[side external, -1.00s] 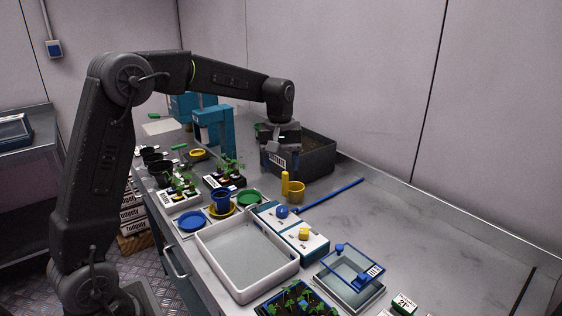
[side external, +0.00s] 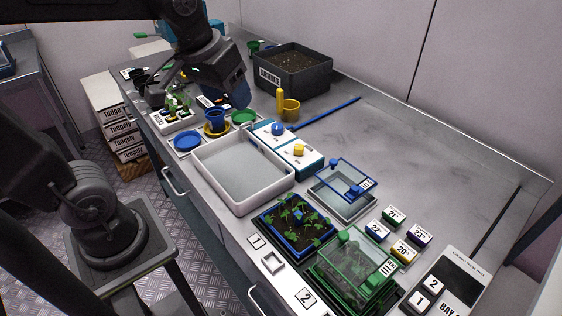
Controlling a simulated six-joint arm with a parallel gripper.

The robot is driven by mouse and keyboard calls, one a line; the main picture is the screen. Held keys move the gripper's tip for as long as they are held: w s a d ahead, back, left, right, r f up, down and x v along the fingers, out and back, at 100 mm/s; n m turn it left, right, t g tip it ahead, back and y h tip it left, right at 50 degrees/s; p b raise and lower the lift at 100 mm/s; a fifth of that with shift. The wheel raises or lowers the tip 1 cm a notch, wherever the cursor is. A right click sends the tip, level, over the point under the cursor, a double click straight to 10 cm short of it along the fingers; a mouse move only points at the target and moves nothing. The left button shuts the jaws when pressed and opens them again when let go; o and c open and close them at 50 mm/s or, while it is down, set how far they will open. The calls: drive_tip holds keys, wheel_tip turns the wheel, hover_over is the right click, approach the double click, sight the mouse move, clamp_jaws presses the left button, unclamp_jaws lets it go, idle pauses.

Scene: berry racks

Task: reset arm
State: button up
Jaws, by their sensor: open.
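My gripper (side external: 165,88) is at the upper left, above the seedling pots at the left edge of the bench. Its jaws are open, and I see nothing held in them. My arm runs up out of the top of the picture and hides part of the bench behind it. A white seedling tray (side external: 176,123) stands under and beside the gripper; whether they touch is hard to tell.
A dark soil bin (side external: 325,80) stands at the back. A white tray (side external: 206,196), a two-knob control box (side external: 309,169), a blue-rimmed lidded box (side external: 340,205) and a green lidded box (side external: 392,287) stand along the bench. Its right rear surface is clear.

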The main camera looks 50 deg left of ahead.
drive_tip(key=s+d+f+m+t, duration=0.1)
drive_tip(key=s+d+f+m, duration=0.1)
drive_tip(key=s, duration=0.5)
drive_tip(key=shift+f+m+t, duration=0.3)
drive_tip(key=shift+f+m, duration=0.05)
drive_tip(key=shift+m, duration=0.25)
